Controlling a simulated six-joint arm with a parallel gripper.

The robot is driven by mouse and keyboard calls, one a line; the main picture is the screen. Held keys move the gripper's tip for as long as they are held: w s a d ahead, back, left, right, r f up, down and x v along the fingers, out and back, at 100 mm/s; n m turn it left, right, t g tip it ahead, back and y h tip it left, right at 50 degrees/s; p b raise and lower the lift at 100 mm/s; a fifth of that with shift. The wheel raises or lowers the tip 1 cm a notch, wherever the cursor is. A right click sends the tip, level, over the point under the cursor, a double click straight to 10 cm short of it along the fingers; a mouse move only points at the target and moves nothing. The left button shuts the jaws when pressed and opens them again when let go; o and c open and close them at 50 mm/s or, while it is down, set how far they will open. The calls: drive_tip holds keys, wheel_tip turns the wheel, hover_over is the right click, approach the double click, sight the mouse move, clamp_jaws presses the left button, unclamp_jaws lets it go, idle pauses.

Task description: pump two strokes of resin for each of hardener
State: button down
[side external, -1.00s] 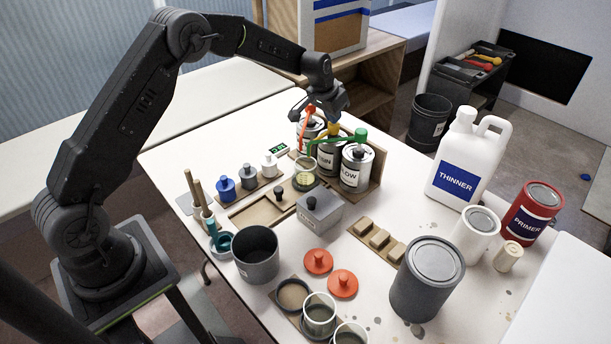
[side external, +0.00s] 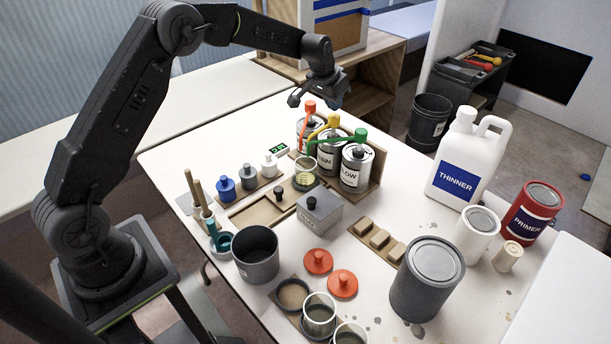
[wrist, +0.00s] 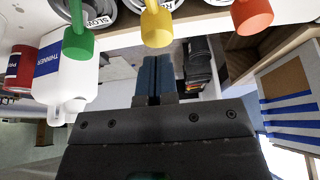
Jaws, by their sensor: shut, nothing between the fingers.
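Three metal cans stand in a row in a wooden rack, with a red pump head (side external: 310,107), a yellow pump head (side external: 333,121) and a green pump head (side external: 360,136). The middle can (side external: 328,158) reads as resin and the right can (side external: 352,176) as slow; the left can's label is unclear. A clear cup (side external: 304,178) with some yellowish content stands in front of the cans. My gripper (side external: 322,98) is above and behind the pump heads, apart from them. In the wrist view its fingers (wrist: 155,65) are together and empty, below the yellow head (wrist: 156,24).
A green-lit display (side external: 279,149) and small blue, grey and white capped pots stand left of the cup. A grey lidded box (side external: 320,211), a dark tub (side external: 256,254) and orange lids are nearer. The thinner jug (side external: 459,165) stands right. Air above the pumps is free.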

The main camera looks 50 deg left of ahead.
sight(333, 116)
drive_tip(key=shift+f, duration=0.1)
idle(0.3)
drive_tip(key=shift+f, duration=2.1)
drive_tip(key=shift+r, duration=2.2)
drive_tip(key=shift+f, duration=0.15)
drive_tip(key=shift+f, duration=2.05)
drive_tip(key=shift+r, duration=2.2)
